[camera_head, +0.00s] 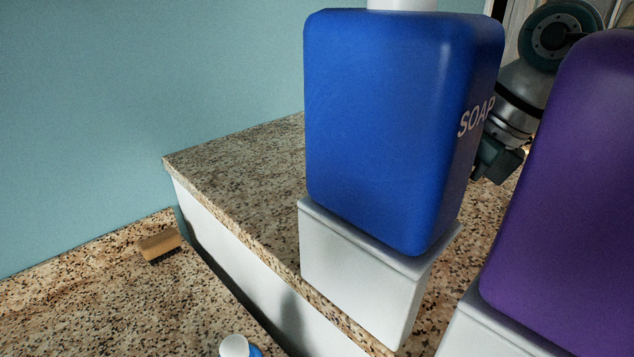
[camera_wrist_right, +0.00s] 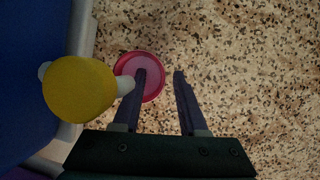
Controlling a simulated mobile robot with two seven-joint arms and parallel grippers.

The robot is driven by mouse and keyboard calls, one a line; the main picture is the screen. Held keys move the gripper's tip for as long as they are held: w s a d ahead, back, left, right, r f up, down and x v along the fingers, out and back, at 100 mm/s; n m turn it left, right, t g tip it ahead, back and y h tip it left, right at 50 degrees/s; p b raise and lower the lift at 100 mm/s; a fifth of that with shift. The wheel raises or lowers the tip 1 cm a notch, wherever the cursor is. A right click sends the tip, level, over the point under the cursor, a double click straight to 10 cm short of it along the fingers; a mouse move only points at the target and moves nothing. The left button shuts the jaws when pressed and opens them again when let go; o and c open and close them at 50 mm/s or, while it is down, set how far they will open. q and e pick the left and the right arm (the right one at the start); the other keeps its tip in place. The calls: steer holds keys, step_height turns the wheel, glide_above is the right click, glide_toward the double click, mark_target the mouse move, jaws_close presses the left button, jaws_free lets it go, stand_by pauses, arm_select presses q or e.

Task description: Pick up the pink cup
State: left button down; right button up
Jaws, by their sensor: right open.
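The pink cup (camera_wrist_right: 150,64) shows in the right wrist view as a round pink disc with a darker rim, on the speckled counter. My right gripper (camera_wrist_right: 160,73) is open and empty. Its left finger overlaps the cup in the picture and its right finger is to the right of the cup, over bare counter. I cannot tell how high the fingers are above the cup. In the head view the right gripper (camera_head: 497,161) is partly hidden behind the blue soap bottle, and the cup does not show. My left gripper is not in view.
The blue soap bottle (camera_head: 385,120) and a purple bottle (camera_head: 580,190) stand on white blocks (camera_head: 350,265). In the wrist view a yellow round part (camera_wrist_right: 78,90) with a white nozzle is left of the cup. Counter to the right is clear. A brush (camera_head: 160,245) lies far left.

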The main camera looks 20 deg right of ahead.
jaws_close()
steer(key=shift+r, duration=0.1)
stand_by(0.7)
